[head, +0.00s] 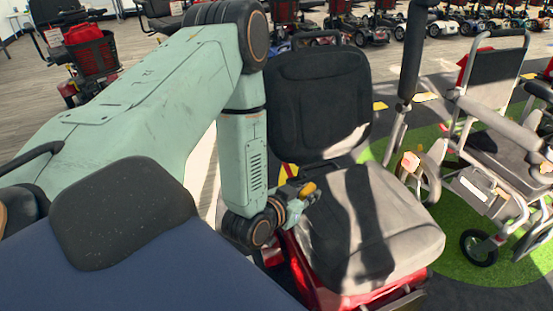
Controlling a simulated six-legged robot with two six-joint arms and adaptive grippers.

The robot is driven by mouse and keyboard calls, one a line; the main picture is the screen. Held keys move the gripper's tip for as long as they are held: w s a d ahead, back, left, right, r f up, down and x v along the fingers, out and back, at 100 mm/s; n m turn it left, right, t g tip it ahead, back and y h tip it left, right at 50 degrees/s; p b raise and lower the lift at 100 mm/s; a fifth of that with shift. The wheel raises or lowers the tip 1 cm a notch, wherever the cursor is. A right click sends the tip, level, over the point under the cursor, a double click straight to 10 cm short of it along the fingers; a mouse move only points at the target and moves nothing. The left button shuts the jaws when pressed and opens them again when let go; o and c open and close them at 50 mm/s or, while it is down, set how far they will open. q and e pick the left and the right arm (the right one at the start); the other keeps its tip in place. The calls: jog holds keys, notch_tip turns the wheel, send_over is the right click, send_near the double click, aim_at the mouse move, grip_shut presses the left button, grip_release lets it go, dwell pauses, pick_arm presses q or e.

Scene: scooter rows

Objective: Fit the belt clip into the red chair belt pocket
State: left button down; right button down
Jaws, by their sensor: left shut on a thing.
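The red chair has a dark backrest (318,105), a grey seat (385,225) and a glossy red base (310,275). My left gripper (300,192) is low beside the seat's left edge, in front of the lower backrest. It is shut on a small yellow-orange piece (308,189), which looks like the belt clip; the fingers hide part of it. The belt pocket cannot be made out; my arm covers much of the chair's left side. Whether the clip touches the chair is unclear. My right gripper is out of view.
A dark upright post (410,55) stands at the chair's right. A wheelchair (490,150) is further right on a green floor patch (450,280). A navy seat with a dark headrest (120,210) fills the lower left. Scooters (90,60) line the back.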

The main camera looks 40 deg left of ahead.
pick_arm(q)
jog(key=w+a+r+n+g+y, duration=0.2)
jog(key=a+n+g+y, duration=0.5)
jog(key=a+n+y, duration=0.4)
jog(key=shift+w+a+n+y, duration=0.35)
jog(key=shift+a+n, duration=0.15)
jog(key=shift+a, duration=0.1)
jog(key=shift+s+f, duration=0.1)
jog(key=shift+f+b, duration=2.45)
jog(key=shift+f, duration=0.3)
